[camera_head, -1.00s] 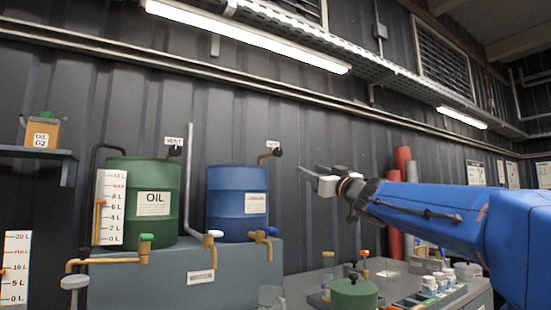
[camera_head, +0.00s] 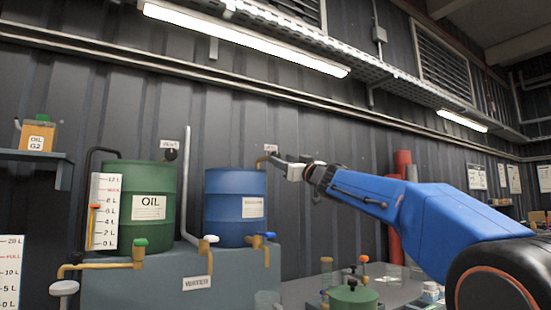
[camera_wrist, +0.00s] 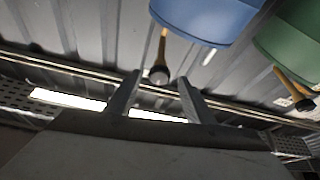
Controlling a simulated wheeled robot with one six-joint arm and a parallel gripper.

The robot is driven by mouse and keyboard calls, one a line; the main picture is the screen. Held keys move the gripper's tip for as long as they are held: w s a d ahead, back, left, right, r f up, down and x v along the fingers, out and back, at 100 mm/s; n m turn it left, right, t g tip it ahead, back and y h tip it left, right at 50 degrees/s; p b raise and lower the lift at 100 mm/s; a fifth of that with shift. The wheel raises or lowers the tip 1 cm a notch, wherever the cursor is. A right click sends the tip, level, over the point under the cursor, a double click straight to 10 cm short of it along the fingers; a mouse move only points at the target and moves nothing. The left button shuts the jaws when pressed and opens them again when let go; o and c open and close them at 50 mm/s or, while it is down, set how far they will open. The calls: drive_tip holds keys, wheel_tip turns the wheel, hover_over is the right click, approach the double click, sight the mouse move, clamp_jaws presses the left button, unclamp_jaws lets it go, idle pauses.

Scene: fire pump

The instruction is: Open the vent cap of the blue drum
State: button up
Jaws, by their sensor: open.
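The blue drum (camera_head: 236,207) stands upright on a grey plinth, left of my gripper. In the wrist view, which is upside down, the drum (camera_wrist: 208,18) is at the top. The round dark vent cap (camera_wrist: 159,75) on the pipe end lies between my two fingers, with gaps visible on both sides. In the head view my gripper (camera_head: 277,161) overlaps the cap and largely hides it. My gripper is open, fingers pointing toward the cap; how deep the cap sits between them is unclear.
A green oil drum (camera_head: 165,207) with its own dark vent cap (camera_head: 171,154) stands to the left. An upright grey pipe (camera_head: 187,190) passes between the drums. The corrugated wall is close behind. Open air surrounds my arm above the bench (camera_head: 395,277).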

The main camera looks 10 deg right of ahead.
sight(276, 156)
drive_tip(key=shift+x, duration=2.7)
drive_tip(key=c, duration=1)
